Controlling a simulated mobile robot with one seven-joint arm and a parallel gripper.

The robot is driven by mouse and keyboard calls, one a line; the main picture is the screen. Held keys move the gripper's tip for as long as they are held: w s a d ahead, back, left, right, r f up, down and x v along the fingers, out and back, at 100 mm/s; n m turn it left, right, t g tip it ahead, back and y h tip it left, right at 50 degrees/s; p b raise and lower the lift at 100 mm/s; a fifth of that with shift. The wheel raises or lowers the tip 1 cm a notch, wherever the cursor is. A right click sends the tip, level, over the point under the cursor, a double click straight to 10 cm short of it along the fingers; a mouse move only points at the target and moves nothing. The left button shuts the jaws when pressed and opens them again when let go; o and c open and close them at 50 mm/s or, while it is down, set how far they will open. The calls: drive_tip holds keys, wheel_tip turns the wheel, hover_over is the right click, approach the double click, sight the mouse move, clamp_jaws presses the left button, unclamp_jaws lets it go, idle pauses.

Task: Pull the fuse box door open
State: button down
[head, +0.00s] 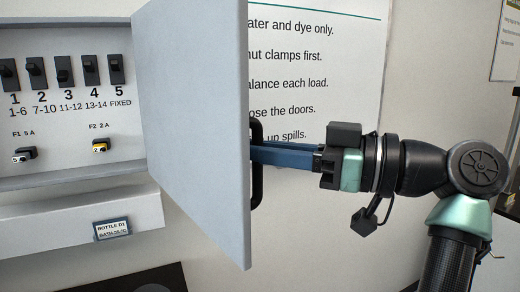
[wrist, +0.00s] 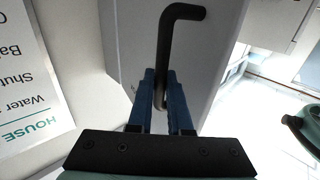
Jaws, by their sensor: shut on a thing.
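The fuse box door (head: 193,110) is a grey panel that stands swung out from the fuse box (head: 70,180), with the inside of the box exposed at left. A black bar handle (head: 257,180) is on the door's outer face, partly hidden behind the door's edge in the head view. The handle (wrist: 167,40) also shows in the wrist view, on the door (wrist: 215,50). My gripper (head: 252,154) has blue fingers and comes from the right. In the wrist view my gripper (wrist: 160,85) is shut on the handle's bar.
A printed notice (head: 330,60) hangs on the wall behind the door.

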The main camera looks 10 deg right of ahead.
drive_tip(key=shift+a+r, duration=0.15)
drive_tip(key=c, duration=0.8)
unclamp_jaws()
drive_tip(key=shift+w+a, duration=0.1)
drive_tip(key=shift+a, duration=0.05)
drive_tip(key=shift+c, duration=0.2)
drive_tip(key=shift+d, duration=0.2)
drive_tip(key=b+v, duration=0.3)
drive_tip(key=v, duration=0.9)
drive_tip(key=shift+s+d, duration=0.3)
